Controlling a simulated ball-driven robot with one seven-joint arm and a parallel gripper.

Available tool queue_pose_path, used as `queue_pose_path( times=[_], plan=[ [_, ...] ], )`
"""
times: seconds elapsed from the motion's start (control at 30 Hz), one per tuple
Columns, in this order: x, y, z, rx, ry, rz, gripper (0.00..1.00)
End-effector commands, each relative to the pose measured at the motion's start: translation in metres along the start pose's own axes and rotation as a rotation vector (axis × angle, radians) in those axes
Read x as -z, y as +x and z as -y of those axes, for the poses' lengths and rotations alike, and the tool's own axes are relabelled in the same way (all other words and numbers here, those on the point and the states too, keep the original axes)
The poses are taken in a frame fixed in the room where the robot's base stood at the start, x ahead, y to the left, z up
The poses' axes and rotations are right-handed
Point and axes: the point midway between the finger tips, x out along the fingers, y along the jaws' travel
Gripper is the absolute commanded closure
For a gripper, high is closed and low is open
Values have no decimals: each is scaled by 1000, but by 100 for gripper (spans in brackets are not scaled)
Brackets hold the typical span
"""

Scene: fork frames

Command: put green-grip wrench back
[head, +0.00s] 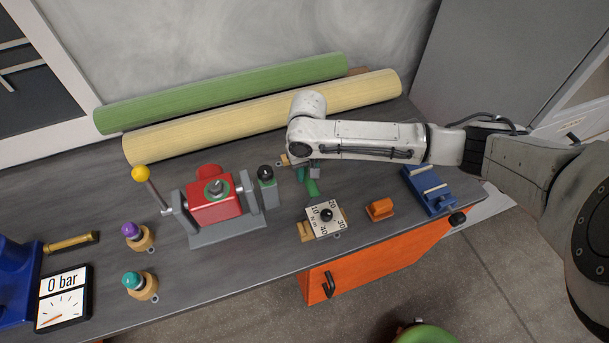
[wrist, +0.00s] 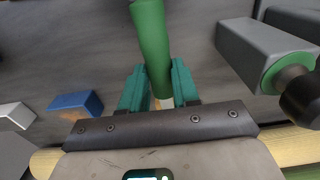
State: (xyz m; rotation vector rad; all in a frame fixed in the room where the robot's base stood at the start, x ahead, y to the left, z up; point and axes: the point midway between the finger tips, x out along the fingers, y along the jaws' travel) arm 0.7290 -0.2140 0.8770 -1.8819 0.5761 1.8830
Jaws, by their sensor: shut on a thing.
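The green-grip wrench shows mainly as its green handle (wrist: 150,45), which lies between the two teal fingers of my gripper (wrist: 158,88) in the wrist view. My gripper is shut on it. A short pale and orange end of the wrench shows between the fingers; the rest is hidden by the gripper body. In the head view the green handle (head: 312,188) sticks out below my forearm, over the bench right of the grey block with the black knob (head: 267,184). My gripper is mostly hidden there under the arm. I cannot tell whether the wrench touches the bench.
A red device in a grey stand (head: 211,207) is left of the grey block, which also shows in the wrist view (wrist: 255,50). A torque dial (head: 325,220), an orange block (head: 379,209) and a blue rack (head: 430,190) are at right. A yellow roll (head: 250,118) lies behind.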

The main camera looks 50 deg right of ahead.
Motion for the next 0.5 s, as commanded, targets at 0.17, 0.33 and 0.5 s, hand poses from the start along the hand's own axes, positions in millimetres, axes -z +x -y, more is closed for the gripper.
queue_pose_path(
  times=[0.17,0.33,0.5],
  plan=[
    [8,20,4,-4,0,0,100],
    [8,31,4,-1,1,-1,100],
    [8,38,4,-1,0,-2,100]
  ],
)
